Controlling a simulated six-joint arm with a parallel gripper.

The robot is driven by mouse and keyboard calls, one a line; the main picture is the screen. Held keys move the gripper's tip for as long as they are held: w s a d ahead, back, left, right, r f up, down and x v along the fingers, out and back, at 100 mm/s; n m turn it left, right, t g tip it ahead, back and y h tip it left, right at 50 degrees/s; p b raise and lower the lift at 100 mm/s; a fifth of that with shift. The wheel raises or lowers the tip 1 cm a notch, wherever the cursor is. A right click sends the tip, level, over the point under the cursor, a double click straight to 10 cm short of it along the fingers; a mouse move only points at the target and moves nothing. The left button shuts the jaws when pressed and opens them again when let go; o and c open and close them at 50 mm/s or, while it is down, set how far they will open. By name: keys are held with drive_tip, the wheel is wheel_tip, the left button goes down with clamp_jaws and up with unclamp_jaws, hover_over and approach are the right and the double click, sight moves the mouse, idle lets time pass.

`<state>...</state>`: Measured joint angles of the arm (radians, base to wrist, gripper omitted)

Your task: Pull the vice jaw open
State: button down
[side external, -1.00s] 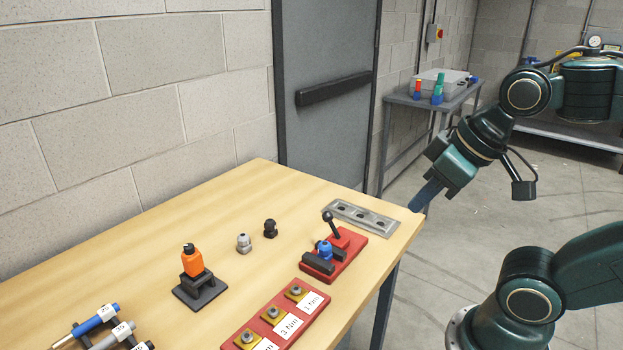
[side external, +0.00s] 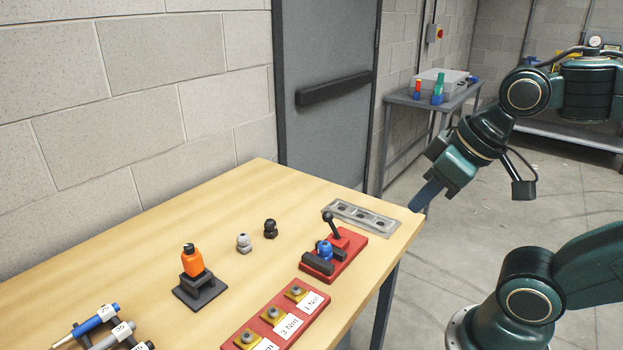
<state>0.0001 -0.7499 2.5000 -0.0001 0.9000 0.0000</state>
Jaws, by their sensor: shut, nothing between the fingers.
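The vice (side external: 345,258) is a red base on the right part of the wooden table, with dark jaws (side external: 318,264) and a black ball-topped lever (side external: 334,227) standing tilted at its back. A blue fitting (side external: 325,251) sits between the jaws and appears close against them. My gripper (side external: 420,206) is shut and empty. It hangs beyond the table's right corner, to the right of the vice and apart from it.
A grey plate with recesses (side external: 358,215) lies behind the vice. A red block with labelled stations (side external: 278,318) is in front. A grey fitting (side external: 244,243), a black fitting (side external: 270,229), an orange tool on a stand (side external: 192,262) and blue and grey drivers (side external: 97,319) stand left.

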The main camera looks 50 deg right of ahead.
drive_tip(key=c, duration=1.5)
unclamp_jaws()
drive_tip(key=shift+w, duration=0.1)
drive_tip(key=o, duration=0.7)
drive_tip(key=shift+w+d+m, duration=0.15)
drive_tip(key=shift+w+m, duration=0.25)
drive_tip(key=shift+c, duration=0.2)
drive_tip(key=m+g+h, duration=0.5)
drive_tip(key=m+g, duration=0.1)
drive_tip(key=m, duration=1.1)
hover_over(337, 241)
drive_tip(key=a, duration=0.6)
wheel_tip(337, 241, down, 11)
drive_tip(key=shift+d, duration=0.1)
drive_tip(key=shift+y, duration=0.3)
drive_tip(key=x, duration=1.3)
drive_tip(key=shift+w+d+f, duration=0.15)
drive_tip(key=shift+w+f, duration=0.05)
drive_tip(key=shift+f, duration=0.1)
